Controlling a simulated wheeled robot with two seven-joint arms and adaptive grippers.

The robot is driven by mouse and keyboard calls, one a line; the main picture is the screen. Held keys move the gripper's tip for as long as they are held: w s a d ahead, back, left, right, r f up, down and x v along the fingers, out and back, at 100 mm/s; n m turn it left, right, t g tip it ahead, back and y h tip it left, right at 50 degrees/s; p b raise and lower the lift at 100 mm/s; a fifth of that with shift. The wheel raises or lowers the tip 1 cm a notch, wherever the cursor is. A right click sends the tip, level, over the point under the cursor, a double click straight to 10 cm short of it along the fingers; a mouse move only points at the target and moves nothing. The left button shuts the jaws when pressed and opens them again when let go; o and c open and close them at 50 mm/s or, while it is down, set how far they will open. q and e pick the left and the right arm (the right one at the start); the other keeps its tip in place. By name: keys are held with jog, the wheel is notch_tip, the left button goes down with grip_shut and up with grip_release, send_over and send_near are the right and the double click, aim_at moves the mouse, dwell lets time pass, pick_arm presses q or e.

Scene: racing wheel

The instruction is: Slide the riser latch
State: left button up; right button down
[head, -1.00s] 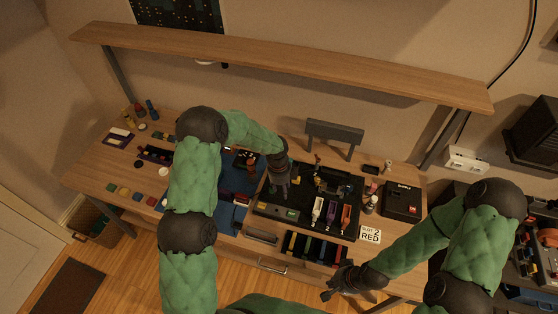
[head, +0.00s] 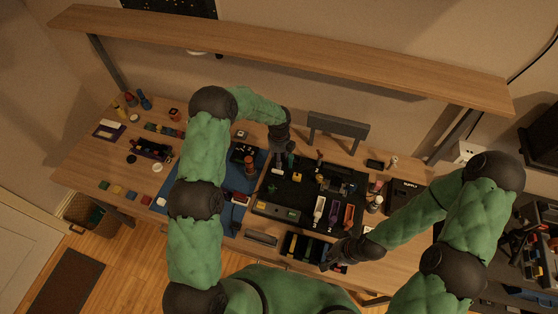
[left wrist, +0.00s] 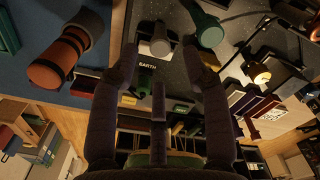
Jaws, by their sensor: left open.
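I cannot single out the riser latch by sight. A black board (head: 293,208) with small parts lies on the bench. My left gripper (head: 286,160) hangs over its back left part. A green knob (left wrist: 205,28) shows beside the right fingertip. I cannot tell whether the fingers touch either knob. My right gripper (head: 328,262) is at the board's front right, over the open drawer (head: 300,243); its finger gap is unclear.
A blue mat (head: 228,216) lies left of the board, partly behind my left arm. An orange and black cylinder (left wrist: 62,58) is on it. A grey stand (head: 338,125) rises behind the board. A long wooden shelf (head: 300,58) spans above the bench. A black box (head: 406,195) stands right.

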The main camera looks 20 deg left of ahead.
pick_arm(q)
jog(key=shift+f, duration=2.15)
jog(key=shift+s, duration=0.1)
